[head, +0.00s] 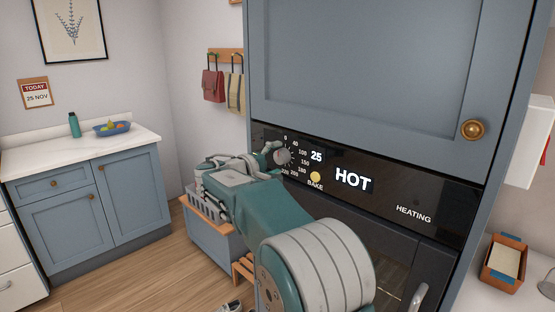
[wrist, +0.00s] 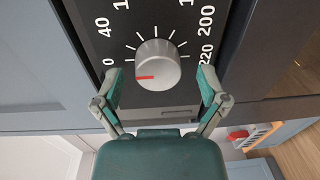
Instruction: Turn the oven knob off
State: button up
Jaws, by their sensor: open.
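The oven knob (wrist: 158,65) is a round grey dial with a red mark on its face. In the wrist view the red mark points left, close to the 0 on the scale. My gripper (wrist: 160,82) is open, with one finger on each side of the knob and a visible gap to it on both sides. In the head view my gripper (head: 272,152) is at the knob (head: 284,157) on the black oven panel (head: 420,195), and my arm hides part of the panel. The displays read 25, HOT and HEATING.
A blue cupboard door (head: 365,65) is above the panel. A grey crate (head: 212,235) stands left of the oven. The wooden floor (head: 135,275) at the left is clear.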

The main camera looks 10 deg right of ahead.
jog(key=v, duration=1.1)
jog(key=shift+a, duration=0.3)
